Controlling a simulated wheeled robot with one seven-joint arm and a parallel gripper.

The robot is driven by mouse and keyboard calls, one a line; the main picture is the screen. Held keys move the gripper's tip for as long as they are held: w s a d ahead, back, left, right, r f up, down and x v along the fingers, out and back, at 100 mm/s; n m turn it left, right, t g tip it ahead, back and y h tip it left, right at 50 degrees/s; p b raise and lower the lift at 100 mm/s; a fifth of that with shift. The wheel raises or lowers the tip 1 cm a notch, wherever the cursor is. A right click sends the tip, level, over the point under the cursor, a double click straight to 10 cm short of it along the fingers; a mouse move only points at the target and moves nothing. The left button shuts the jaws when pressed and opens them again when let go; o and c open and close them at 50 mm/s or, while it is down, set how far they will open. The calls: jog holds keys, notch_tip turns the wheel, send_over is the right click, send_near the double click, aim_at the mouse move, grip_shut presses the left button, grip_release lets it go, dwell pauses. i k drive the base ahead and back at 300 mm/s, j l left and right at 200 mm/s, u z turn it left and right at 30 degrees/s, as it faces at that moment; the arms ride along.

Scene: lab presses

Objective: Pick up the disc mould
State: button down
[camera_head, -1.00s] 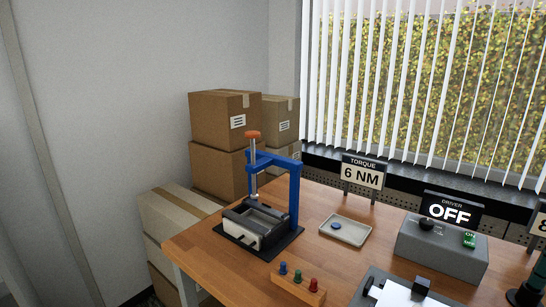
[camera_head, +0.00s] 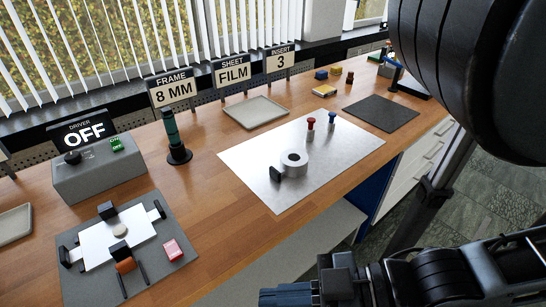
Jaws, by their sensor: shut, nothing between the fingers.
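A round metal ring with a hole in its top and a black tab at its left side, which looks like the disc mould (camera_head: 294,162), sits on the bright metal sheet (camera_head: 345,150) in the middle of the bench. My gripper (camera_head: 285,296) shows at the bottom edge of the head view, partly cut off by the frame. It is shut and empty, in front of the bench and well apart from the mould.
Red-topped (camera_head: 310,130) and blue-topped (camera_head: 332,121) pins stand behind the mould. A dark green tool on a stand (camera_head: 175,140), an empty tray (camera_head: 256,112) and a grey driver box (camera_head: 95,170) stand left. A dark mat (camera_head: 380,113) lies right.

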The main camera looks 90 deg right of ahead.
aim_at(293, 163)
jog(key=z, duration=1.55)
